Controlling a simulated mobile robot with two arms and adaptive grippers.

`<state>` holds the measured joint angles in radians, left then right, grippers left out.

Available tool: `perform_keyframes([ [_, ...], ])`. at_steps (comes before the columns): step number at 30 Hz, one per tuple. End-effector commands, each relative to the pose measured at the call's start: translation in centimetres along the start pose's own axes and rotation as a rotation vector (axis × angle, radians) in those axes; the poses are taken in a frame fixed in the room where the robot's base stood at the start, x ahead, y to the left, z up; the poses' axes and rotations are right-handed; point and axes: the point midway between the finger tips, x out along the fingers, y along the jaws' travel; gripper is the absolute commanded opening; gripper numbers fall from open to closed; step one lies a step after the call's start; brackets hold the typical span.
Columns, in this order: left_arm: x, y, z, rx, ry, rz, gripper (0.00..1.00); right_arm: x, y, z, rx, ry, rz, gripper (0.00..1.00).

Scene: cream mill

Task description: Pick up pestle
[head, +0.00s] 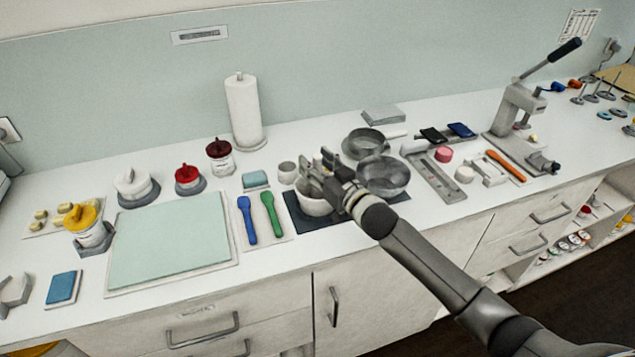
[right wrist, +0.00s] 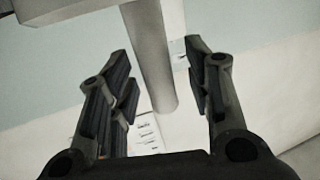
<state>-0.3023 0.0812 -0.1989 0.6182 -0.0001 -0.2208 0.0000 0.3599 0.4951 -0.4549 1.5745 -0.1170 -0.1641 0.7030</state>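My right gripper (head: 322,164) is over the pale mortar bowl (head: 314,204) in the head view, and it covers part of the bowl. In the right wrist view the two fingers of this gripper (right wrist: 158,85) are spread apart. A grey rod with a rounded end, which looks like the pestle (right wrist: 151,55), shows between and beyond the fingers. A gap shows on both sides of it, and I cannot tell how deep it lies between them. In the head view I cannot make out the pestle apart from the gripper. My left gripper is not in view.
The bowl stands on a dark mat (head: 298,222). Metal pans (head: 384,178) are close on the right, and a small grey cup (head: 288,172) is behind left. Blue (head: 246,220) and green (head: 272,214) spatulas lie left. The pale green board (head: 170,245) is bare.

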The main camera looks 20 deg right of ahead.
Motion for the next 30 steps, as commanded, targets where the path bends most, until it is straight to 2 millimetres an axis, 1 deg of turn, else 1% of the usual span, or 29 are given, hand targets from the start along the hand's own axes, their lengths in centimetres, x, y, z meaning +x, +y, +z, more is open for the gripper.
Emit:
perform_keyframes([
  [1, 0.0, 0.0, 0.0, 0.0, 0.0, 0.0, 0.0, 0.0, 0.0, 0.0, 0.0, 0.0, 0.0, 0.41],
  [9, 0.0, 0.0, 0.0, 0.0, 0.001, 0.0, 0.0, 0.0, 0.0, 0.0, 0.0, 0.0, 0.0, 0.06],
  [11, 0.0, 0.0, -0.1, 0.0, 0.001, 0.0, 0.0, 0.0, 0.0, 0.0, 0.0, 0.0, 0.0, 0.0],
  [19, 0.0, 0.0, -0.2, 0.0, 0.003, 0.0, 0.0, 0.0, 0.0, -0.2, 0.0, 0.002, 0.0, 0.0],
  [23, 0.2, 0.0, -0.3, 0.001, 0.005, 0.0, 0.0, 0.0, 0.0, -0.6, -0.001, 0.004, -0.001, 0.0],
  [26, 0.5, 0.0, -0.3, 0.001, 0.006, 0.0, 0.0, 0.0, 0.0, -1.5, -0.002, 0.006, -0.001, 0.0],
  [29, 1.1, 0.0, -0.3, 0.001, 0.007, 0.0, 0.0, 0.0, 0.1, -3.2, -0.005, 0.009, -0.002, 0.0],
  [30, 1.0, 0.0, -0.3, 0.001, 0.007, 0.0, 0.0, -0.4, 0.0, -3.7, -0.004, 0.006, -0.002, 0.0],
])
